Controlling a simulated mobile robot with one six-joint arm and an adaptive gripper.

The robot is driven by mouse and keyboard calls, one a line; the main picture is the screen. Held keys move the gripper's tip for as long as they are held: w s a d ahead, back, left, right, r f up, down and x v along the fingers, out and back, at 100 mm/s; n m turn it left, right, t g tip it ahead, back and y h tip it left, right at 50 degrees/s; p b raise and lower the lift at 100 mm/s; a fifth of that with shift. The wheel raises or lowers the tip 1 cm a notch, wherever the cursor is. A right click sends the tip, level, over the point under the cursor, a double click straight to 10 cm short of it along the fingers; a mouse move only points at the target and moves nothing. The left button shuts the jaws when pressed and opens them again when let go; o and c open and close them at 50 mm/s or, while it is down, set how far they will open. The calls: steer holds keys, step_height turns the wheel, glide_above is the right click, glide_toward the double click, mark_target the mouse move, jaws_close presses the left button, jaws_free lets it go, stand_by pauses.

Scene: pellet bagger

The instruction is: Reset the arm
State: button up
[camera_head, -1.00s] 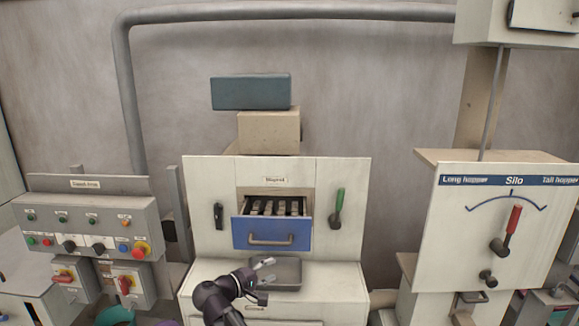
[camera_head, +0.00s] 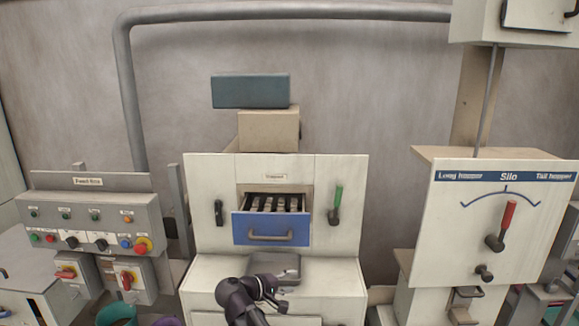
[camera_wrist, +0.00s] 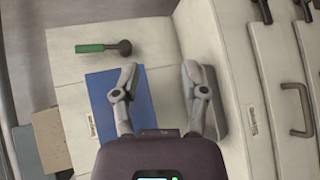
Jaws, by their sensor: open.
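My gripper (camera_head: 279,292) is low in front of the middle cabinet (camera_head: 205,265) in the head view, close to the grey tray (camera_head: 287,263) on its ledge. In the wrist view my gripper (camera_wrist: 160,72) has its two fingers wide apart with nothing between them. The blue drawer (camera_head: 271,229) of the cabinet is pulled out, and several pale and dark pieces show inside. The blue drawer front (camera_wrist: 103,88) lies behind the left finger in the wrist view, and the grey tray (camera_wrist: 219,100) is partly hidden by the right finger.
A green-handled lever (camera_head: 336,204) is right of the drawer and a black handle (camera_head: 219,212) left of it. The silo panel (camera_head: 470,235) with a red lever (camera_head: 508,215) stands at right. A control box (camera_head: 85,219) with buttons is at left.

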steer(key=s+d+f+m+g+y, duration=0.4)
steer(key=s+d+f+y, duration=0.1)
steer(key=s+d+f, duration=0.1)
steer(key=s+d+f+m+g+y+b, duration=0.1)
steer(key=s+d+f+m+g+y, duration=0.3)
steer(key=d, duration=0.7)
steer(key=s+f+y, duration=0.2)
steer(key=s+f, duration=0.1)
steer(key=f, duration=0.1)
steer(key=shift+s+d+m+g, duration=0.15)
steer(key=shift+d+m+g, duration=0.05)
steer(key=shift+m+g, duration=0.1)
